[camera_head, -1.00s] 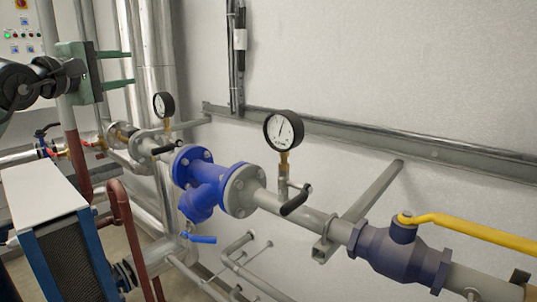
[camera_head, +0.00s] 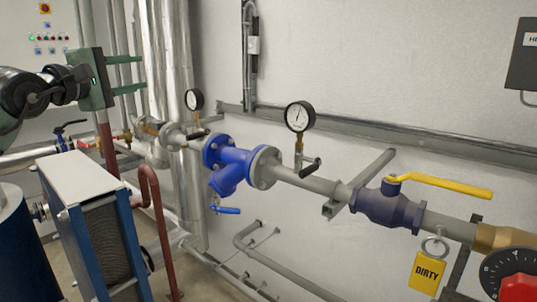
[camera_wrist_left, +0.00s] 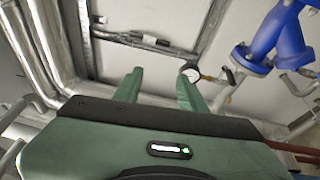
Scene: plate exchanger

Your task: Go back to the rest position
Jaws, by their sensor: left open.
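My left gripper (camera_head: 126,73) is green and comes in from the left in the head view, at the upper left. Its two fingers are apart and nothing is between them. It hangs in the air in front of the vertical silver pipes, clear of the valves and gauges. In the left wrist view the open fingers (camera_wrist_left: 158,88) point up the picture towards the wall, with a gauge (camera_wrist_left: 190,74) behind the right finger. My right gripper is not in view.
A blue strainer (camera_head: 230,167), gauges (camera_head: 299,116) and a yellow-handled valve (camera_head: 384,204) sit on the wall pipe. A "DIRTY" tag (camera_head: 426,272) hangs at right. The plate exchanger (camera_head: 85,181) stands lower left. A control panel (camera_head: 37,35) is at upper left.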

